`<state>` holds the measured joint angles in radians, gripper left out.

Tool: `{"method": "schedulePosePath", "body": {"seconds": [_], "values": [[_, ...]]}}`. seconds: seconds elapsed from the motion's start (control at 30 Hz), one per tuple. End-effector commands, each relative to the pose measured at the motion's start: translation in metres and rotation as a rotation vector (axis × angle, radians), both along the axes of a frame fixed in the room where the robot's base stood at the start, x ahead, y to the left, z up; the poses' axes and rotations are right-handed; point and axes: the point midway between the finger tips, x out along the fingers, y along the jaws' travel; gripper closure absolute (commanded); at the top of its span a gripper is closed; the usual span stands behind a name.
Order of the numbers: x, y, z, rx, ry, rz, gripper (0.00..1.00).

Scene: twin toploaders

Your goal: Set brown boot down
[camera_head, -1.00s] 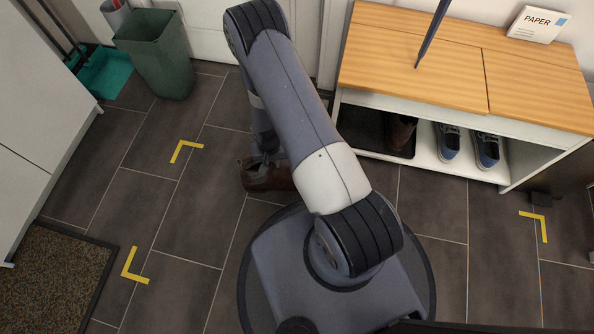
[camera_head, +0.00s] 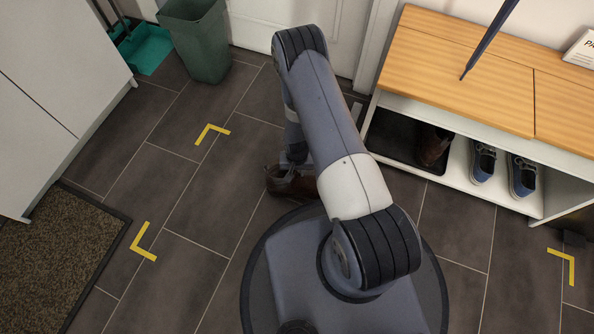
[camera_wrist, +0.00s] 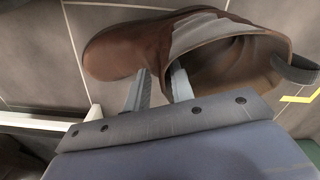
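A brown boot (camera_head: 282,181) is at the end of my arm, low over the floor, partly hidden behind the arm in the head view. In the wrist view the boot (camera_wrist: 120,50) lies across the top, toe left and open top right. My gripper (camera_wrist: 160,88) has its two fingers close together at the boot's side near the opening, gripping its wall. I cannot tell whether the sole touches the floor. Another brown boot (camera_head: 432,148) stands on a black tray (camera_head: 392,140) in the bench's lower shelf.
Blue shoes (camera_head: 483,163) stand beside the tray under the wooden-topped bench (camera_head: 455,65). An umbrella (camera_head: 490,38) lies over the bench top. Yellow corner marks (camera_head: 212,131) are on the tiled floor. A green bin (camera_head: 196,40) and doormat (camera_head: 50,255) are left.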

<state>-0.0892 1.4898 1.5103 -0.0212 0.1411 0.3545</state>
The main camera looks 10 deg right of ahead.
Motion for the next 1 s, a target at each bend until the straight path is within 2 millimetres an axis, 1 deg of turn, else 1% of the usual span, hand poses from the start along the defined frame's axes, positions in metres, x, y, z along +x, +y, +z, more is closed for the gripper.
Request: {"method": "schedulePosePath", "body": {"seconds": [0.03, 0.23, 0.47, 0.57, 0.67, 0.9, 1.0], "values": [[0.0, 0.0, 0.0, 0.0, 0.001, 0.0, 0.73], [0.0, 0.0, 0.0, 0.0, 0.001, 0.0, 0.58], [0.0, 0.0, 0.001, 0.0, 0.0, 0.0, 0.58], [0.0, 0.0, 0.009, 0.0, 0.0, 0.0, 0.58], [0.001, 0.0, 0.026, 0.001, -0.001, 0.0, 0.58], [0.001, 0.0, 0.079, 0.001, -0.001, 0.0, 0.58], [0.001, 0.001, 0.097, 0.0, -0.002, 0.0, 0.58]]}}
